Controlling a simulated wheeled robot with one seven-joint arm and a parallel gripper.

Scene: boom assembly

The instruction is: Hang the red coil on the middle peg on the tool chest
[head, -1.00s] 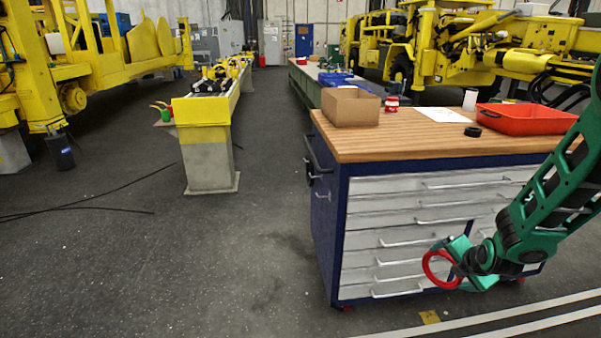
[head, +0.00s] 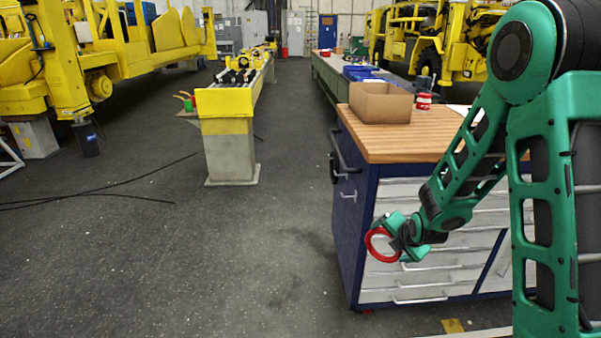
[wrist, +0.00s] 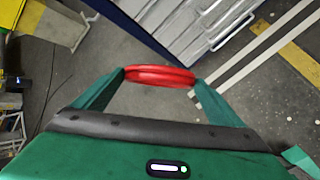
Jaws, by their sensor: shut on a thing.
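The red coil (head: 370,244) is a ring held in my gripper (head: 396,240), in front of the drawer side of the tool chest (head: 345,240). In the wrist view the red coil (wrist: 160,76) spans the gap between the two green fingers of my gripper (wrist: 160,84). The tool chest is dark blue with pale drawers and a wooden top. On its left side are a handle (head: 345,153) and a dark round thing on a peg or hook (head: 335,168); pegs are too small to tell apart. The chest also shows in the wrist view (wrist: 175,30).
A cardboard box (head: 380,103) and a red-and-white can (head: 423,101) stand on the chest top. A yellow-topped concrete stand (head: 228,140) is to the left. Open floor (head: 270,250) lies between it and the chest. Cables (head: 110,197) lie on the floor at left.

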